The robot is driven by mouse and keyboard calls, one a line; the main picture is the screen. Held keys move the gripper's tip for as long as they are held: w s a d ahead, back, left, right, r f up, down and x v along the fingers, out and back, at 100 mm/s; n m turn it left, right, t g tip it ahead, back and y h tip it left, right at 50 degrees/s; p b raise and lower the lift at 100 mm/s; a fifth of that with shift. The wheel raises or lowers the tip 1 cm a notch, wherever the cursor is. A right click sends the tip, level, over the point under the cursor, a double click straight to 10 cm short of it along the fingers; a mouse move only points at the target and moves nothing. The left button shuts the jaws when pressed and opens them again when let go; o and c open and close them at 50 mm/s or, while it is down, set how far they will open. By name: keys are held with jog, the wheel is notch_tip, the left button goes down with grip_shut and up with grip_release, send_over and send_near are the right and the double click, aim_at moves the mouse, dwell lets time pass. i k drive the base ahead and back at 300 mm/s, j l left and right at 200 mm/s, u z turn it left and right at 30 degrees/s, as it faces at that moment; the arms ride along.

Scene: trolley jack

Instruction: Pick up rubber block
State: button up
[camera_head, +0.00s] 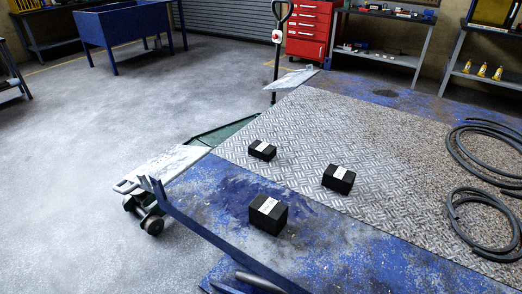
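Several surfaces carry nothing of note, but three black rubber blocks with white label strips rest on the blue platform (345,258). The nearest and largest-looking rubber block (270,218) sits on the worn blue front part. A second rubber block (338,181) sits to its right and farther back, on the metal tread plate (300,135). A third rubber block (262,151) sits farthest back, near the plate's left side. The blocks stand apart from each other. My gripper is not in view.
Coiled dark hoses (480,215) lie on the platform's right side. A pallet jack (165,170) with an upright handle (279,50) stands along the left edge. A red tool cabinet (308,30) and shelves stand behind. The floor at left is clear.

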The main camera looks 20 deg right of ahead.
aim_at(259, 149)
jog(key=i+j, duration=0.2)
jog(key=i, duration=0.2)
jog(key=i+j+z, duration=0.1)
jog(key=i, duration=0.25)
jog(key=i+j, duration=0.25)
jog(key=i, duration=0.15)
